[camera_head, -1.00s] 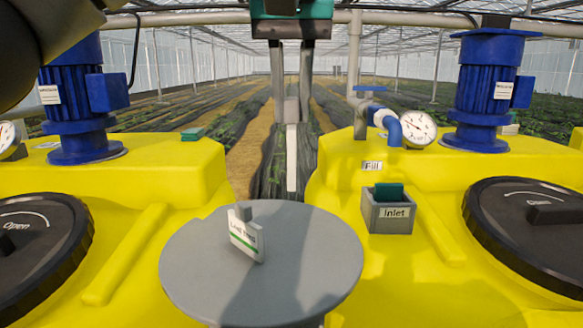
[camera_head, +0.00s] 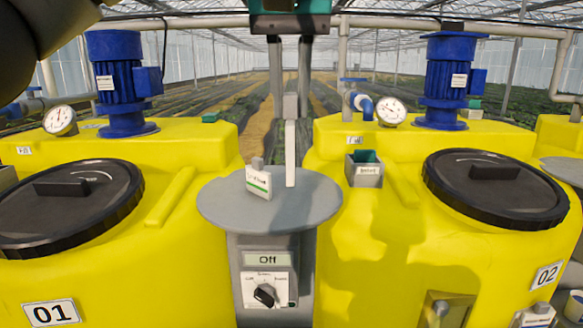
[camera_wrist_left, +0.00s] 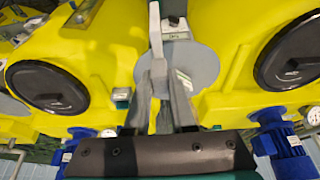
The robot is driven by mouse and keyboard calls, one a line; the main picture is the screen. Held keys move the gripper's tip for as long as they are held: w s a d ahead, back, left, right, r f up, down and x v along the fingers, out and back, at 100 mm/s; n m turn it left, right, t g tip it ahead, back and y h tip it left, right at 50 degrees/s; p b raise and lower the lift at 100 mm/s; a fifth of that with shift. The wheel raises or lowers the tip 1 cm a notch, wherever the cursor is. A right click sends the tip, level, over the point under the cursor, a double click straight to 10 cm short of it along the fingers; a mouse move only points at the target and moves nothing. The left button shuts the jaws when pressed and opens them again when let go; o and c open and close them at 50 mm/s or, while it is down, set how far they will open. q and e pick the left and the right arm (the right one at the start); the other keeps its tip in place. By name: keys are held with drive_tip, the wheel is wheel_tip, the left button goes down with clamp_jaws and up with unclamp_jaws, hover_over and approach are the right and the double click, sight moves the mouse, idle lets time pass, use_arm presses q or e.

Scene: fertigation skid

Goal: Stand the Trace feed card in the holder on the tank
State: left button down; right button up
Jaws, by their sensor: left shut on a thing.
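My left gripper (camera_head: 290,112) comes in from the top middle, shut on the grey tab of a thin white card (camera_head: 290,155). The card hangs upright and edge-on to the head camera, so its label cannot be read. It also shows as a pale strip in the left wrist view (camera_wrist_left: 155,35). Its lower end overlaps the grey round top (camera_head: 225,207) in the picture; I cannot tell the gap. A grey box-shaped holder marked Inlet (camera_head: 368,176), with teal inside, sits on the right yellow tank (camera_head: 390,240). My right gripper is not in view.
Another white card (camera_head: 258,183) with a green stripe and grey tab stands on the round top. Blue pumps (camera_head: 122,85) (camera_head: 450,85), gauges and black lids (camera_head: 497,188) crowd the tanks. A pressure gauge (camera_head: 391,111) and blue pipe rise behind the holder.

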use_arm(q)
drive_tip(key=a+f+b, duration=0.4)
drive_tip(key=a+f, duration=0.1)
drive_tip(key=f, duration=0.6)
drive_tip(key=a+f+b, duration=0.4)
drive_tip(key=a+f, duration=0.1)
drive_tip(key=f, duration=0.6)
drive_tip(key=a+f+b, duration=0.4)
drive_tip(key=a+f, duration=0.1)
drive_tip(key=f, duration=0.6)
drive_tip(key=shift+w, duration=0.25)
drive_tip(key=shift+w+r, duration=0.1)
drive_tip(key=shift+w, duration=0.05)
